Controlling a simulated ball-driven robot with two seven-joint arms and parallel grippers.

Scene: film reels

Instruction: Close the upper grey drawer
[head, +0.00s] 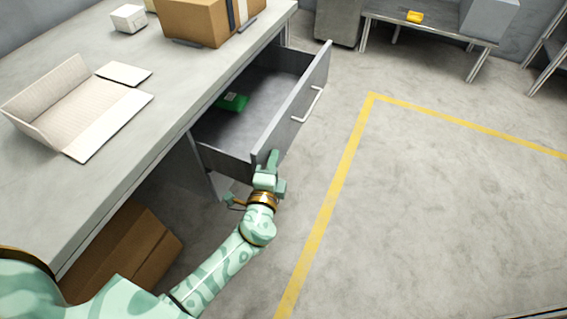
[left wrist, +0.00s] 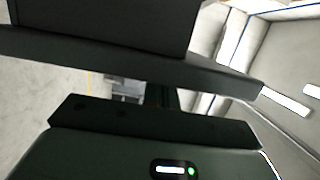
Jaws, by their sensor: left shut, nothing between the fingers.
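The upper grey drawer (head: 291,108) stands pulled out from under the grey worktop in the head view. Its front panel has a pale bar handle (head: 308,104). A small green item (head: 232,102) lies inside the drawer. My left gripper (head: 271,162) is shut and empty at the near corner of the drawer front; I cannot tell whether it touches the panel. In the left wrist view, dark surfaces (left wrist: 130,65) fill much of the picture close to the camera. My right gripper is not in view.
On the worktop (head: 165,110) lie an open flat carton (head: 75,105), a cardboard box (head: 205,20) and a small white box (head: 129,18). A brown box (head: 125,250) stands below the worktop. The floor right of the drawer is clear, with a yellow line (head: 335,195).

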